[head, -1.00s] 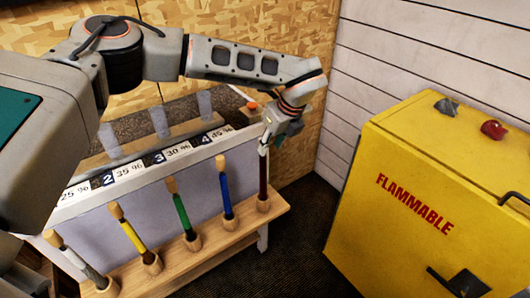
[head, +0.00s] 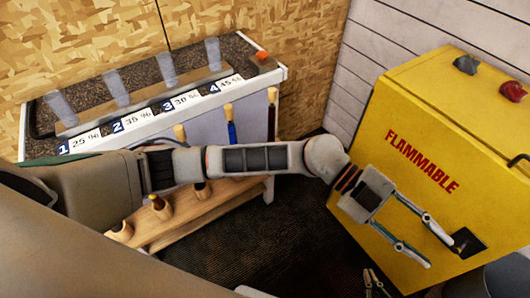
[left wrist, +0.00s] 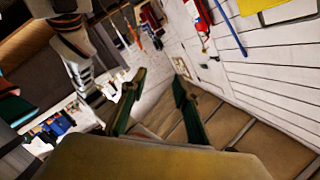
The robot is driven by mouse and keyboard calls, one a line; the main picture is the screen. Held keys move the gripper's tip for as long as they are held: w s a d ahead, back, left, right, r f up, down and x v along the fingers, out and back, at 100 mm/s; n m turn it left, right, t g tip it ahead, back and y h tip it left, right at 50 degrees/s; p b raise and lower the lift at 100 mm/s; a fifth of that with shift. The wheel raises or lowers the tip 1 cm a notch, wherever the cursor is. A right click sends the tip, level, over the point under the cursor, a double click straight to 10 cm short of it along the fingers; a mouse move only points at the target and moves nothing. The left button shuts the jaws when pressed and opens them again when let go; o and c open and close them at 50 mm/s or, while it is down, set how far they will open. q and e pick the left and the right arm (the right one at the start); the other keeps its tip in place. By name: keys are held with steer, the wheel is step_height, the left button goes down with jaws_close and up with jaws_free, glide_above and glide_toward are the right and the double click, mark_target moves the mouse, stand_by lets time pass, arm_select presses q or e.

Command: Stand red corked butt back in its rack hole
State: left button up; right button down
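The red corked butt (head: 272,122) stands upright at the right end of the rack in the head view, a dark red shaft with a pale cork on top. My arm hides its foot and hole. The wooden rack ledge (head: 185,222) shows below my arm. My left gripper (head: 440,254) is open and empty, well right of the rack, in front of the yellow cabinet. In the left wrist view its two fingers (left wrist: 158,100) are spread with nothing between them. My right gripper (head: 376,284) shows only partly at the bottom edge, its tips apart, apparently empty.
The blue butt (head: 231,131) stands left of the red one; other butts are mostly hidden behind my arm. A numbered bench (head: 200,103) stands behind the ledge. The yellow FLAMMABLE cabinet (head: 440,130) is on the right. Dark floor (head: 300,235) lies open between them.

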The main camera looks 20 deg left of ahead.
arm_select(q)
steer(key=w+a+r+n+t+h, duration=0.45)
steer(key=w+n+t+h, duration=0.3)
steer(key=n+t, duration=0.35)
steer(key=w+a+f+n+t+y, duration=0.7)
steer(key=a+f+n+t+y, duration=0.15)
steer(key=a+t, duration=0.2)
steer(key=s+a+f+n+y, duration=0.3)
steer(key=a+f+n+y, duration=0.35)
steer(key=a+f, duration=0.8)
steer(key=s+a+f+g+y, duration=0.4)
steer(key=s+a+f, duration=0.7)
steer(key=shift+s+a+f+n+y, duration=0.2)
steer(key=shift+a+n+y, duration=0.05)
steer(key=shift+n+y, duration=0.15)
steer(key=shift+s+d+r+p, duration=0.1)
steer(key=shift+r+p, duration=0.35)
steer(key=shift+p, duration=0.15)
